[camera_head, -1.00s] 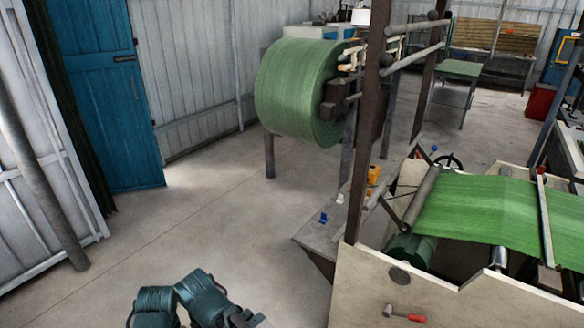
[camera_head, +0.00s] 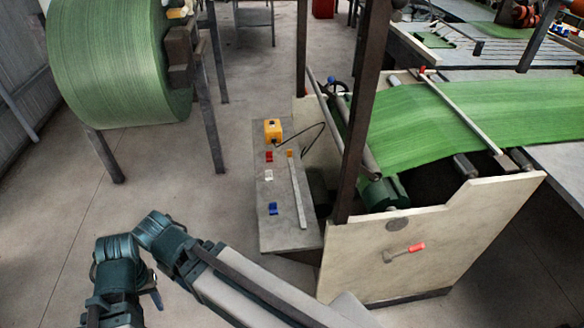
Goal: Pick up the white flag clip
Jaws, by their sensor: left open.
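The white flag clip (camera_head: 268,175) is a small white piece lying on a narrow grey shelf (camera_head: 268,235) beside the machine. It sits between a red clip (camera_head: 268,157) and a blue clip (camera_head: 273,209) in a rough row. My left arm is folded in the lower left, and my left gripper (camera_head: 152,290) is low there, mostly hidden or cut off; it is open, well apart from the shelf and the clip. My right gripper is out of view.
A yellow-orange box (camera_head: 273,130) with a cable stands at the shelf's far end. A thin pale strip (camera_head: 298,195) lies to the clips' right. A dark upright post (camera_head: 355,130) and the machine's side panel (camera_head: 430,240) stand right of the shelf.

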